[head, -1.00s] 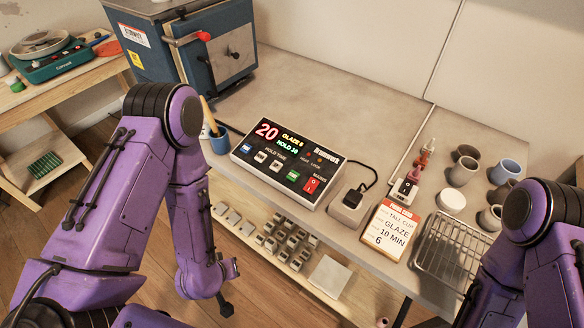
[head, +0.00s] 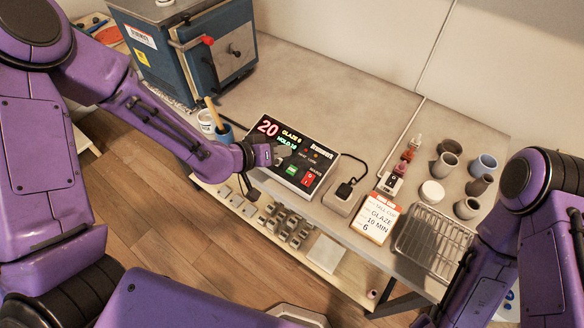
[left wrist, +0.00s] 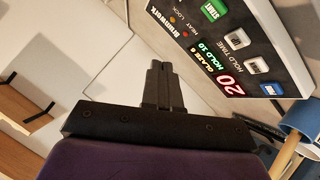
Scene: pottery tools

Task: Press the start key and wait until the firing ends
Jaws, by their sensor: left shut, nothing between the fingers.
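The kiln controller (head: 318,160) sits on the bench. Its display reads a red 20, with GLAZE 6 and HOLD 10 beneath. The green START key (head: 291,170) is visible beside the red switch (head: 308,180). START also shows at the top of the left wrist view (left wrist: 213,9). My left gripper (head: 284,153) is shut and empty, over the controller's left part, hiding some of its keys in the head view. In the left wrist view, its closed fingertips (left wrist: 158,66) appear apart from the panel. The blue kiln (head: 190,50) stands behind with its door closed. My right gripper is out of view.
A blue cup with a brush (head: 224,132) stands close left of the controller. Right of it are a small grey box with a plug (head: 343,197), a card (head: 377,216) reading GLAZE 10 MIN 6, a wire rack (head: 430,237) and several cups. The bench behind is clear.

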